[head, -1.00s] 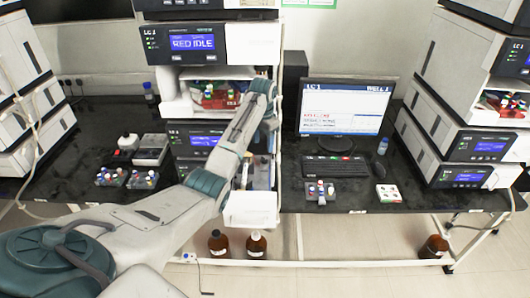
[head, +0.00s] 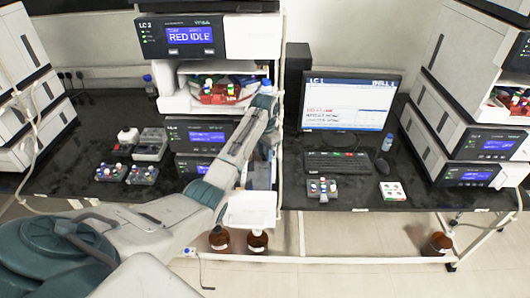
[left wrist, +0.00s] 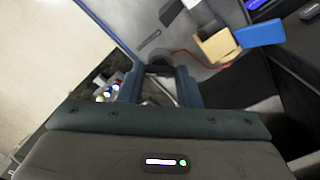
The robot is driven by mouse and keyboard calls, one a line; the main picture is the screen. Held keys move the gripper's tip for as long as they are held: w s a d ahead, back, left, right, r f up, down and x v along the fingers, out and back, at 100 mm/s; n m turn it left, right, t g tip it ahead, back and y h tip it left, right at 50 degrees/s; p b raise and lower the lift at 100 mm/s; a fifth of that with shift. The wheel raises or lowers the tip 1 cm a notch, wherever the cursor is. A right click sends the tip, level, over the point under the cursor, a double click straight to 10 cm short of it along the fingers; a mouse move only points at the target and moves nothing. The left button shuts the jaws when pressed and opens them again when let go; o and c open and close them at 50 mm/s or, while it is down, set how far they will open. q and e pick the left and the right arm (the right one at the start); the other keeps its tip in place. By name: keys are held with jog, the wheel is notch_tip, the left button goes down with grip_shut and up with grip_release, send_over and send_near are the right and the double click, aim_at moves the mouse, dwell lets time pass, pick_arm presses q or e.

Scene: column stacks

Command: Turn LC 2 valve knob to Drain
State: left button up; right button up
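The LC 2 stack (head: 252,37) stands at centre in the head view, with its display (head: 190,36) reading RED IDLE. My left arm comes in from the lower left and reaches to the stack's front; it hides the left gripper there. In the left wrist view my left gripper (left wrist: 161,88) has its two teal fingers apart. A dark grey round part, possibly the valve knob (left wrist: 162,62), shows just beyond and between the fingertips, against a pale panel (left wrist: 150,28). I cannot tell whether the fingers touch it. The knob's markings are not readable. My right gripper is out of view.
A red tray of bottles (head: 220,94) sits in the stack's open bay. Vial racks (head: 141,175) stand on the black bench to its left. A monitor (head: 347,108) and keyboard (head: 338,163) are to its right. Brown bottles (head: 257,241) stand below.

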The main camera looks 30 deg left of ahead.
pick_arm(q)
jog(key=shift+n, duration=0.4)
jog(key=n, duration=1.2)
jog(key=shift+n, duration=0.4)
jog(key=n, duration=0.4)
dwell(0.4)
jog(key=o, duration=1)
